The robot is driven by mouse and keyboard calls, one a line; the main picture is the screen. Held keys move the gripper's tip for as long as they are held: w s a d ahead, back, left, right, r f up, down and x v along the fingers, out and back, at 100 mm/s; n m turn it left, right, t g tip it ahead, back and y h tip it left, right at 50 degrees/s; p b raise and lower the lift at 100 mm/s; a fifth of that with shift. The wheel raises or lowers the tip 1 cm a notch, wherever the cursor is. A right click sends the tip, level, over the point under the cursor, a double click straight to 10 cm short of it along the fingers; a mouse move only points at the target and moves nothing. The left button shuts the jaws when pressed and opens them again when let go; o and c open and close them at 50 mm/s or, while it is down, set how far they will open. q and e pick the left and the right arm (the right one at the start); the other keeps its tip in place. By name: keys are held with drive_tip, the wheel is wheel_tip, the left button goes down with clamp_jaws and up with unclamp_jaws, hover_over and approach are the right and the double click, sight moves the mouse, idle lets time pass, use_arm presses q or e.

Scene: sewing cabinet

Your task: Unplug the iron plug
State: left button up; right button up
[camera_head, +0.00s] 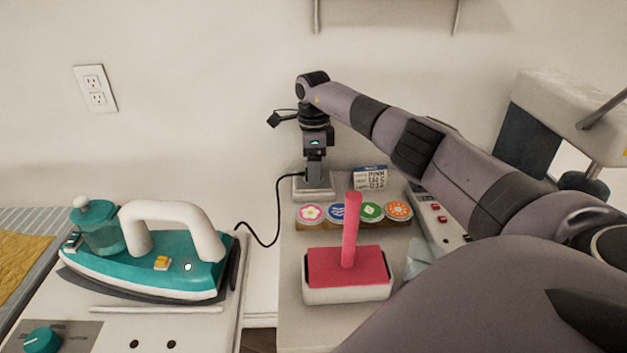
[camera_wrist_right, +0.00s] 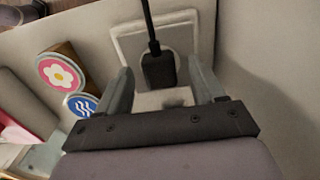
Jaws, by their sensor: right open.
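The iron (camera_head: 190,258), teal with a white handle, rests at the left. Its black cord (camera_head: 277,225) runs right to a white socket block (camera_head: 314,193) by the wall. In the right wrist view the black plug (camera_wrist_right: 158,71) sits at the white socket plate (camera_wrist_right: 186,36), its cord leading up. My right gripper (camera_head: 314,168) points down above the socket block. In the wrist view its open fingers (camera_wrist_right: 160,82) stand on either side of the plug, with gaps showing. The head view mostly hides the plug behind the gripper. My left gripper is out of view.
Round picture tokens (camera_head: 341,213) on a wooden rack stand just in front of the socket block. A red pad with an upright handle (camera_head: 350,265) is nearer. A sewing machine (camera_head: 560,110) stands at the right. A wall outlet (camera_head: 95,89) is at upper left.

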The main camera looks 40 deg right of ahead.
drive_tip(key=shift+f, duration=0.2)
drive_tip(key=shift+p, duration=0.4)
idle(0.9)
clamp_jaws()
drive_tip(key=shift+r, duration=0.15)
drive_tip(key=shift+r+p, duration=2.45)
drive_tip(key=shift+r, duration=0.45)
